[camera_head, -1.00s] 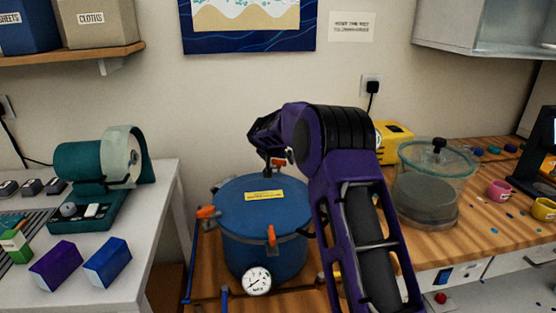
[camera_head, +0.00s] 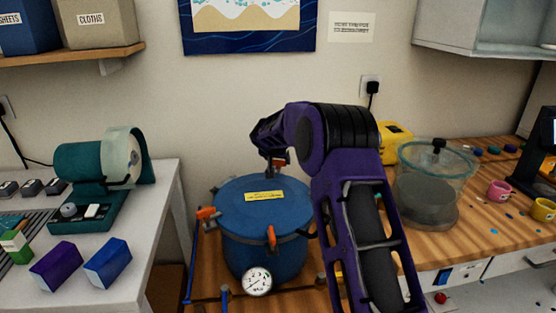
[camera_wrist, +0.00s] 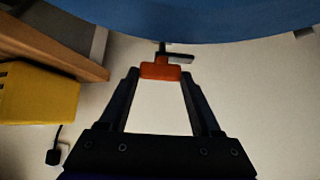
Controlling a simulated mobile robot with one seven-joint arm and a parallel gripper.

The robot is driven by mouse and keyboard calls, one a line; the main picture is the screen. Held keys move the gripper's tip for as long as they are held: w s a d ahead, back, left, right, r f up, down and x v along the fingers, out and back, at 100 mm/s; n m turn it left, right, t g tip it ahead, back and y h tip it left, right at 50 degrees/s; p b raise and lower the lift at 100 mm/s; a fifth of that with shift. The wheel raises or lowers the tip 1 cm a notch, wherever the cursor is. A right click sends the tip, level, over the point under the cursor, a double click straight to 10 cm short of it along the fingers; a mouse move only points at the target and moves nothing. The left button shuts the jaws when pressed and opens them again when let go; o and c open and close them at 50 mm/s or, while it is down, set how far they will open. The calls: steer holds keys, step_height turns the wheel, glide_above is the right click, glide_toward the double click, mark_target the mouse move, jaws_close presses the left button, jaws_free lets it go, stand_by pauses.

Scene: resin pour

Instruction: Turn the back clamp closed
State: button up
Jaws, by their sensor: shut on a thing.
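The blue pressure pot (camera_head: 262,257) stands on the wooden bench with its lid (camera_head: 250,190) on. My gripper (camera_head: 277,168) reaches down at the pot's back edge. In the wrist view my gripper (camera_wrist: 160,76) is shut on the back clamp's orange handle (camera_wrist: 160,71), which sits between the fingertips beside the blue pot wall (camera_wrist: 190,14). A dark metal piece of the clamp (camera_wrist: 178,58) shows between handle and pot. In the head view the back clamp is mostly hidden by my gripper. Other orange clamps are at the front (camera_head: 271,236) and left (camera_head: 206,213).
A pressure gauge (camera_head: 257,281) is on the pot's front. A clear vacuum chamber (camera_head: 428,190) stands right of my arm, with a yellow machine (camera_head: 394,140) behind. A white table (camera_head: 150,215) with a teal machine (camera_head: 85,168) is at left. The wall is close behind the pot.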

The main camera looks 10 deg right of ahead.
steer(key=n+y+p, duration=0.1)
steer(key=n+p, duration=0.1)
steer(key=p, duration=0.1)
steer(key=n+y+p, duration=0.1)
steer(key=shift+s+d+r+t+y, duration=0.1)
steer(key=shift+d+r+t+y, duration=0.2)
steer(key=n+y+p, duration=0.2)
steer(key=p, duration=0.1)
steer(key=n+p, duration=0.1)
steer(key=shift+d+f+n+y, duration=0.2)
steer(key=shift+f+n+y, duration=0.05)
steer(key=shift+n+y, duration=0.15)
steer(key=n+y, duration=0.1)
steer(key=n+g+y, duration=0.1)
steer(key=n, duration=0.2)
steer(key=shift+w+d+f+g+y, duration=0.1)
steer(key=shift+w+f+g+y, duration=0.1)
steer(key=shift+f+g+y, duration=0.15)
steer(key=n+g+y+b, duration=0.1)
steer(key=n, duration=0.1)
steer(key=n+g+y+b, duration=0.1)
steer(key=shift+w+r+n, duration=0.1)
steer(key=shift+r+n, duration=0.1)
steer(key=shift+n, duration=0.5)
steer(key=shift+d+n+g+y, duration=0.1)
steer(key=shift+n+g+y, duration=0.25)
steer(key=shift+n+g, duration=0.15)
steer(key=o, duration=1.4)
